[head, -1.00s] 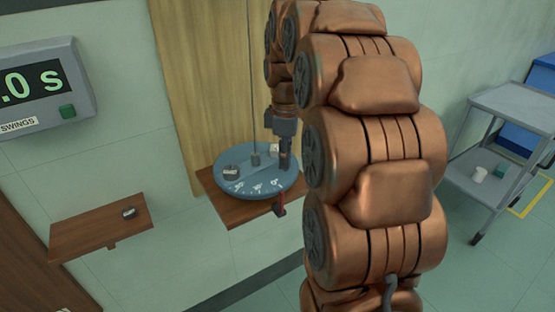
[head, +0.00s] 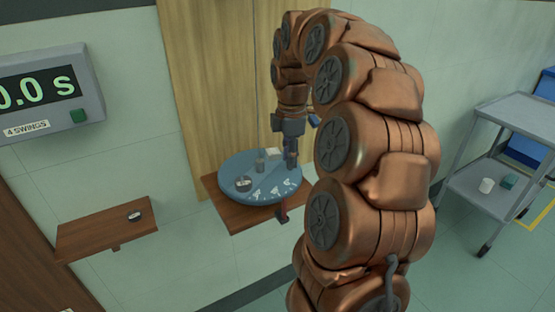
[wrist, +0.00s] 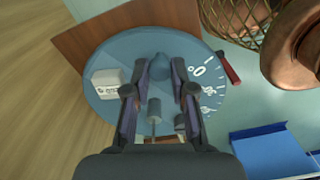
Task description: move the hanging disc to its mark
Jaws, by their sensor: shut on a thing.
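The blue disc (head: 232,168) hangs from a thin wire above a wooden shelf (head: 230,215) in the head view. White scale marks and figures run along its front right rim. My gripper (head: 291,162) comes down over its right side. In the wrist view my gripper (wrist: 160,72) is shut on a blue knob (wrist: 160,65) on the disc (wrist: 110,55). A red pointer (head: 283,214) stands at the shelf's front edge, and it shows near the figure 0 in the wrist view (wrist: 231,68). The exact alignment is unclear.
A dark ring weight (head: 243,183), a grey cylinder (head: 260,165) and a white block (head: 273,153) are on the disc. A timer (head: 45,95) on the wall reads 0.0 s. A small shelf (head: 85,232) is left; a grey cart (head: 490,180) stands right.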

